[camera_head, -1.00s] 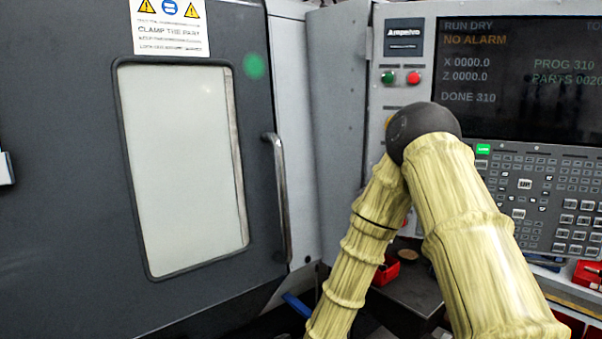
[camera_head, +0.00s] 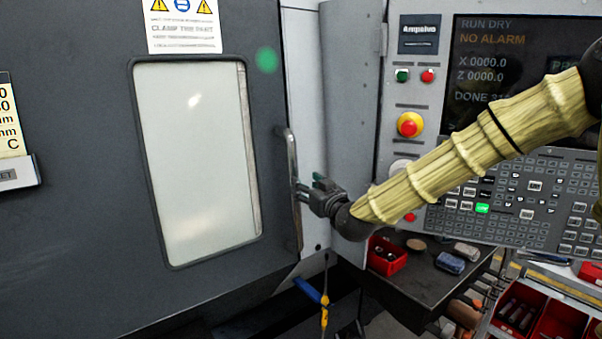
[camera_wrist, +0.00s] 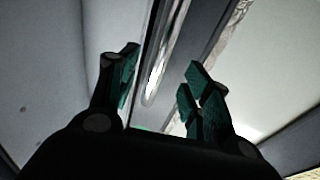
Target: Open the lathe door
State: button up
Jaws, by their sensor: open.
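The lathe door (camera_head: 90,240) is a dark grey panel with a pale window (camera_head: 195,160); it appears shut against the light frame at its right. Its vertical metal handle (camera_head: 292,175) is on the door's right edge. My gripper (camera_head: 305,188) is at the handle's right side, at about the middle of its height. In the wrist view, my gripper (camera_wrist: 160,85) has its green-padded fingers apart, and the shiny handle bar (camera_wrist: 162,60) shows between them. I cannot tell whether either finger touches the bar.
The control panel (camera_head: 420,160) with a red emergency button (camera_head: 410,124) stands at the right behind my arm. Below are a dark bench (camera_head: 420,285) with a red bin (camera_head: 386,256) and small items. A blue-handled tool (camera_head: 308,290) hangs under the gripper.

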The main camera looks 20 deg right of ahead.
aim_at(293, 174)
jog(key=shift+w+a+p, duration=0.25)
jog(key=shift+w+p, duration=0.35)
jog(key=shift+w, duration=0.95)
jog(key=shift+w+a+p, duration=0.25)
jog(key=shift+w+p, duration=0.4)
jog(key=shift+w, duration=0.95)
jog(key=shift+w+a+p, duration=0.25)
jog(key=shift+w+p, duration=0.35)
jog(key=shift+w, duration=0.95)
